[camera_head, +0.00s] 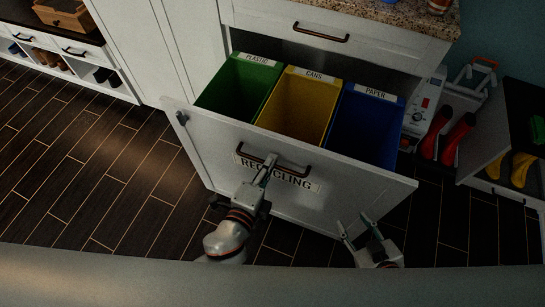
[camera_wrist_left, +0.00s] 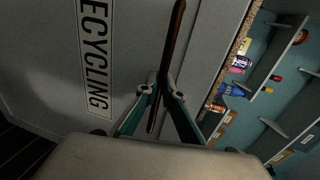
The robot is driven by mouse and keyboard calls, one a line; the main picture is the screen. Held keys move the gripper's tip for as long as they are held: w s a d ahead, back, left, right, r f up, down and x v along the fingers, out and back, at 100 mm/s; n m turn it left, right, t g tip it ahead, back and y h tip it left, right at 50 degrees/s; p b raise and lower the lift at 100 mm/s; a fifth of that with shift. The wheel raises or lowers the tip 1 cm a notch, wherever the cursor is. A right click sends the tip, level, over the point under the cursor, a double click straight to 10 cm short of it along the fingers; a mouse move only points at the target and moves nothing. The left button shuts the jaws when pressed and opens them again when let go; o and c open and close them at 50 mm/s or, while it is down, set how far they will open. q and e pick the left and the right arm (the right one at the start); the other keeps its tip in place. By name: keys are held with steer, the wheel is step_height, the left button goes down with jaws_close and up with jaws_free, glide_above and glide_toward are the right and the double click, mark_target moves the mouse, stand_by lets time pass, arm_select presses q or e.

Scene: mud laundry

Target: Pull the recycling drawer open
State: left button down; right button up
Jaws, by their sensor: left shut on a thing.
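The recycling drawer (camera_head: 225,165) is pulled out from the cabinet, with a white front and a "RECYCLING" label (camera_head: 297,180). Inside it are a green plastic bin (camera_head: 235,88), a yellow cans bin (camera_head: 297,105) and a blue paper bin (camera_head: 367,128). My left gripper (camera_head: 268,165) is shut on the drawer's dark bar handle (camera_head: 290,165). In the left wrist view, the fingers (camera_wrist_left: 160,95) close around the handle (camera_wrist_left: 170,60), beside the label (camera_wrist_left: 97,55). My right gripper (camera_head: 358,230) is open and empty, in front of the drawer's lower right part.
A shut upper drawer (camera_head: 380,42) and granite counter (camera_head: 400,14) are above the bins. Red boots (camera_head: 445,135) and a shelf with yellow boots (camera_head: 521,170) stand at the right. The dark plank floor (camera_head: 90,170) is clear at the left.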

arm_select(q)
steer(key=shift+a, duration=0.1)
steer(key=c, duration=2.2)
jaws_free()
arm_select(e)
steer(key=shift+r, duration=0.1)
arm_select(q)
steer(key=v, duration=1.2)
